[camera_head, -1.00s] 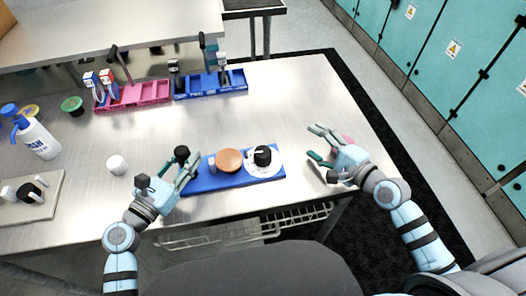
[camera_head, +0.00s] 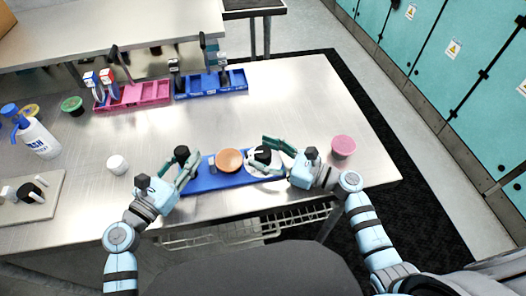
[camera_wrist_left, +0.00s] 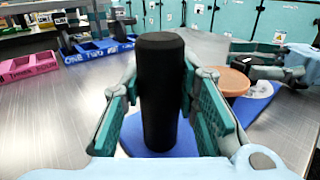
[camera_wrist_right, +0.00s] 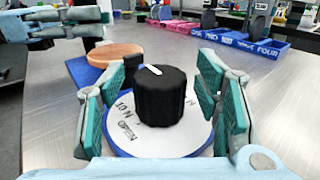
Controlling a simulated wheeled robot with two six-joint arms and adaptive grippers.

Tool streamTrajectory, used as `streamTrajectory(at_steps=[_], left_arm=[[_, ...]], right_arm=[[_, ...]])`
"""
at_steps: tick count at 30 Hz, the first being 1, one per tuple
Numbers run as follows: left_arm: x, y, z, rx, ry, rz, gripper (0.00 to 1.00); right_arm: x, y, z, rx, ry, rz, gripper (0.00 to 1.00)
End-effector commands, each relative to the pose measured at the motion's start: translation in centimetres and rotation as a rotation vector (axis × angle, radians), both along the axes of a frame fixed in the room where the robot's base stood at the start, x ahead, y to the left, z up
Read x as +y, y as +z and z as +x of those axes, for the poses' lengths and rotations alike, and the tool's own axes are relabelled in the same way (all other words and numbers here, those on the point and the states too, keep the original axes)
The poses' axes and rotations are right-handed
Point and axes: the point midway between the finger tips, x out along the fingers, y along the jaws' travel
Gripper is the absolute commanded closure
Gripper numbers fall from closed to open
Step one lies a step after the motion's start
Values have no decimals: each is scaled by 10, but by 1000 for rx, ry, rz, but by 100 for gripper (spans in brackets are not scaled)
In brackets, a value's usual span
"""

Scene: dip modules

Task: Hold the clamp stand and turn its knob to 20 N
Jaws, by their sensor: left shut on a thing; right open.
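The clamp stand is a blue base (camera_head: 205,182) on the table with an upright black post, an orange-brown disc (camera_head: 229,160) and a black knob (camera_wrist_right: 160,95) on a white dial (camera_wrist_right: 185,135). My left gripper (camera_head: 185,166) is shut on the black post (camera_wrist_left: 161,95) at the stand's left end. My right gripper (camera_wrist_right: 163,105) is open, its fingers on either side of the knob, apart from it. The knob's white pointer line (camera_wrist_right: 152,70) points to the upper left. The dial shows "10 N" and "OPEN" on its near side; other marks are hidden or unclear.
A pink round container (camera_head: 343,147) stands right of my right wrist. A white knob-like piece (camera_head: 117,164) and a spray bottle (camera_head: 40,138) are on the left. Pink (camera_head: 140,95) and blue (camera_head: 210,84) trays stand behind. The table between trays and stand is clear.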

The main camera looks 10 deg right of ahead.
Motion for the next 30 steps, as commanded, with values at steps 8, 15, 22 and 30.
streamTrajectory(at_steps=[8, 15, 22, 30], left_arm=[[0, 0, 0, 2, 0, -1, 100], [0, 0, 0, 1, 0, 0, 100], [0, 0, 0, 1, 0, 0, 100], [0, 0, 0, 1, -1, -1, 100]], right_arm=[[5, 0, 3, 0, 0, -2, 42], [4, 0, 3, 0, 0, -1, 78], [6, -1, 2, 0, -50, -2, 92], [6, 0, 2, 2, -434, 3, 92]])
